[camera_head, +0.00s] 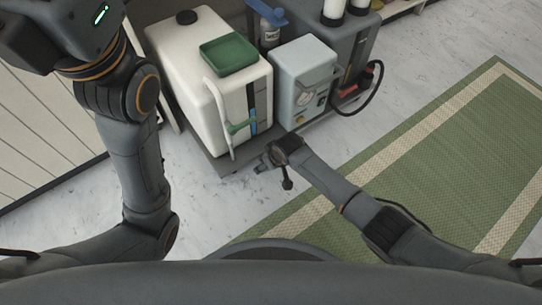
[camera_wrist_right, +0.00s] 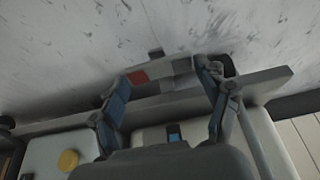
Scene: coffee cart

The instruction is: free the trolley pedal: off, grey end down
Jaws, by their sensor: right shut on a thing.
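The trolley (camera_head: 212,166) stands on the floor with machines on its dark deck. In the right wrist view, its grey edge (camera_wrist_right: 262,84) runs across the picture. The pedal is a short rocker at that edge, with a red end (camera_wrist_right: 138,77) at left and a grey end (camera_wrist_right: 182,67) at right. My right gripper (camera_wrist_right: 163,72) has its two fingers on either side of the pedal and is shut on it. In the head view, my right gripper (camera_head: 264,160) is low at the trolley's front edge and hides the pedal. I cannot tell which end is lower. My left gripper is out of view.
A green mat (camera_head: 430,150) lies on the floor to the right. White floor is free in front.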

